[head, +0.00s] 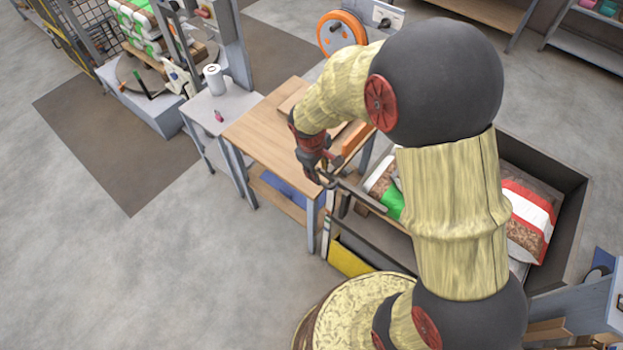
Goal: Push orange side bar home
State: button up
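An orange bar-like piece (354,137) shows at the right end of the wooden table (258,125). My arm hides part of it, and I cannot tell for sure that it is the side bar or how far in it sits. My gripper (327,178), dark red with grey fingers, hangs over the table's front right corner, close to the grey metal frame of the bin. It is to the left of and nearer than the orange piece, apart from it in the picture. The fingers are too small to tell whether they are open or shut, and no held object is clear.
A dark bin (574,205) with pellet bags (527,217) stands right of the table, partly behind my arm. A small side table (233,108) holds a white roll (214,79). An orange wheel (342,32) stands behind. The floor at the left front is clear.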

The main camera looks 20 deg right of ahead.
jog(key=f, duration=0.2)
jog(key=f+b, duration=0.1)
jog(key=f, duration=0.2)
jog(key=d+f, duration=0.1)
jog(key=f, duration=0.1)
jog(key=shift+w+d+f+b, duration=0.1)
jog(key=shift+w+f+b, duration=0.05)
jog(key=shift+w+b, duration=0.2)
jog(key=shift+c, duration=0.3)
grip_shut()
dwell(0.3)
